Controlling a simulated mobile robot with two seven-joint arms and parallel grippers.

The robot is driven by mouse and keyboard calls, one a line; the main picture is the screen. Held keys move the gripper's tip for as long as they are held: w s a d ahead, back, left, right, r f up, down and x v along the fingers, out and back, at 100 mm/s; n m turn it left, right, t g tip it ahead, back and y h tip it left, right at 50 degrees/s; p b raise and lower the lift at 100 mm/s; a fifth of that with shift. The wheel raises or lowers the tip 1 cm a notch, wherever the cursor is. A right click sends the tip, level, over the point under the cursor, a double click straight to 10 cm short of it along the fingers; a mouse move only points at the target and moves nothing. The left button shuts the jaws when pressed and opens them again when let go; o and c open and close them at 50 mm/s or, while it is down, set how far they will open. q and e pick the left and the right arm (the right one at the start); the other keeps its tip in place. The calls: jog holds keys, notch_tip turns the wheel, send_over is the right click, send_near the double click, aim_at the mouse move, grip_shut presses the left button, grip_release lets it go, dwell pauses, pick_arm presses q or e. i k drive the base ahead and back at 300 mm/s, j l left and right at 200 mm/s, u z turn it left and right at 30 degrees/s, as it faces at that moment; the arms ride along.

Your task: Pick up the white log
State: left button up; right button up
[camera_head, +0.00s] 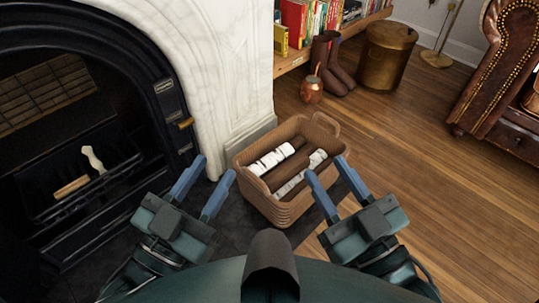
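A wicker basket (268,208) stands on the floor at the centre, in front of the fireplace. In it lie a white log (271,159) on the left and another white log (300,175) on the right, with brown logs (290,172) between them. My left gripper (208,179) is left of the basket, open and empty, with its fingers spread apart. My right gripper (325,166) is at the basket's right side, open and empty, its fingertips close to the rim. I cannot tell whether it touches the basket.
The black fireplace (165,85) with its white marble surround (225,60) stands at the left. A pale piece (93,159) and a small log (71,187) lie in its grate. Boots (330,65), a copper pot (312,89) and a brass bin (385,55) stand behind. The wooden floor at right is clear.

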aim_at(268, 163)
jog(key=l+u, duration=0.1)
jog(key=u, duration=1.1)
jog(key=l+u, duration=0.55)
jog(key=u, duration=0.25)
jog(key=k+l+u, duration=0.15)
jog(key=u, duration=0.25)
jog(key=k+l+u, duration=0.2)
jog(key=l, duration=0.3)
jog(key=k+l+u, duration=0.2)
jog(key=k+l, duration=0.25)
jog(key=l, duration=0.85)
jog(key=i+u, duration=0.05)
jog(key=i, duration=0.05)
